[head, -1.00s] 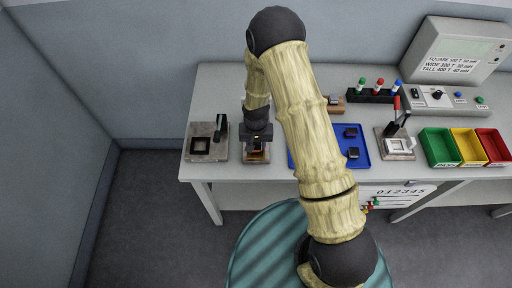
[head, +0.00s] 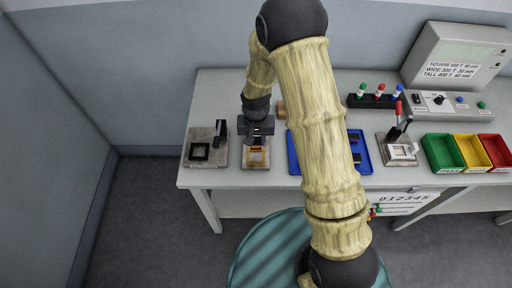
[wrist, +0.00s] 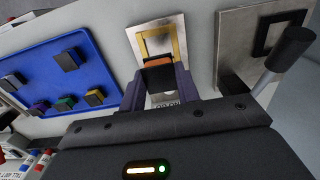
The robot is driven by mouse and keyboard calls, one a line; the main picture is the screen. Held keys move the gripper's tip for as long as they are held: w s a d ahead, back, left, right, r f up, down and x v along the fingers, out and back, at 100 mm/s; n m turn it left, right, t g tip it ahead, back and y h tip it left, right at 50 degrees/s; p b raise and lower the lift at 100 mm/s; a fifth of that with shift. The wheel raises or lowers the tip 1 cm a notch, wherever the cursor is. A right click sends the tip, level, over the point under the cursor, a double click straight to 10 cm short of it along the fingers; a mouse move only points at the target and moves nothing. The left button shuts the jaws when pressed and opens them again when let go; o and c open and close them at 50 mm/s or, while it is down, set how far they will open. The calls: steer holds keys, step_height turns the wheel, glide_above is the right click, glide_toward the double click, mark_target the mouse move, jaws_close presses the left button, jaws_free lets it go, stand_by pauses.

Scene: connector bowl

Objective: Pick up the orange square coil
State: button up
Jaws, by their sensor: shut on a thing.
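The orange square coil (wrist: 158,63) is a small dark block with an orange band. My gripper (wrist: 158,78) is shut on it, with a dark finger on each side in the wrist view. The coil is in front of a pale fixture plate (wrist: 143,37) with a yellow square frame. In the head view my gripper (head: 256,139) is over this fixture (head: 255,163), near the bench's front edge. The fingers hide part of the coil, and the gap beneath it is hard to judge.
A blue tray (head: 293,160) with several dark blocks lies to the right, partly behind my arm. A fixture (head: 199,163) with a dark lever stands to the left. A lever press (head: 401,150) and green, yellow and red bins (head: 443,152) are further right.

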mark_target(256, 141)
steer(key=shift+r, duration=1.6)
